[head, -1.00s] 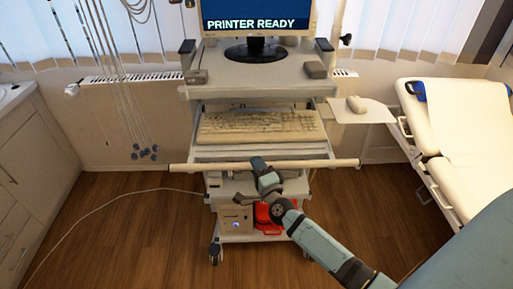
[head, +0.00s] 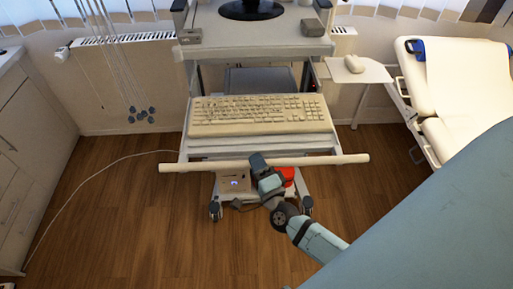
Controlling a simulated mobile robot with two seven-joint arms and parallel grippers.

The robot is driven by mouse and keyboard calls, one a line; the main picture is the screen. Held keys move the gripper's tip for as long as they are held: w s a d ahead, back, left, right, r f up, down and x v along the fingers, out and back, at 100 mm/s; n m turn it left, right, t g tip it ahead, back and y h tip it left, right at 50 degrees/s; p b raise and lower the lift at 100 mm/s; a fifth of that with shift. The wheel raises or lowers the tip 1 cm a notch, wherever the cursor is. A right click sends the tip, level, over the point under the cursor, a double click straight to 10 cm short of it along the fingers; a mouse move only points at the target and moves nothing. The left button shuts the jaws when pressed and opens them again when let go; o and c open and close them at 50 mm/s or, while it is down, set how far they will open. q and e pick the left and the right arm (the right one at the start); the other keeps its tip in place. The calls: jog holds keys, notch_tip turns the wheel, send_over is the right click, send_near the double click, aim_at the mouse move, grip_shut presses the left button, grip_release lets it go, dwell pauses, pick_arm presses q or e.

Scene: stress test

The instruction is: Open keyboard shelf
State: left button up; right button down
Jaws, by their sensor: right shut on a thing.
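The keyboard shelf (head: 258,142) sticks out from the front of the grey cart and carries a beige keyboard (head: 259,114). A long pale handle bar (head: 215,165) runs along its front edge. My right gripper (head: 257,160) is shut on the middle of this bar, with my arm reaching in from the lower right. The fingertips are mostly hidden against the bar. My left gripper is not in view.
The cart's top shelf (head: 250,44) is above and behind the keyboard. A side tray (head: 357,70) with a mouse (head: 354,64) is at right. An examination couch (head: 450,85) stands farther right, and cabinets (head: 30,140) at left.

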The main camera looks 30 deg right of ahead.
jog(key=c, duration=0.9)
grip_release()
jog(key=b+v, duration=0.3)
jog(key=v, duration=1)
jog(key=shift+s, duration=0.4)
jog(key=shift+f, duration=0.1)
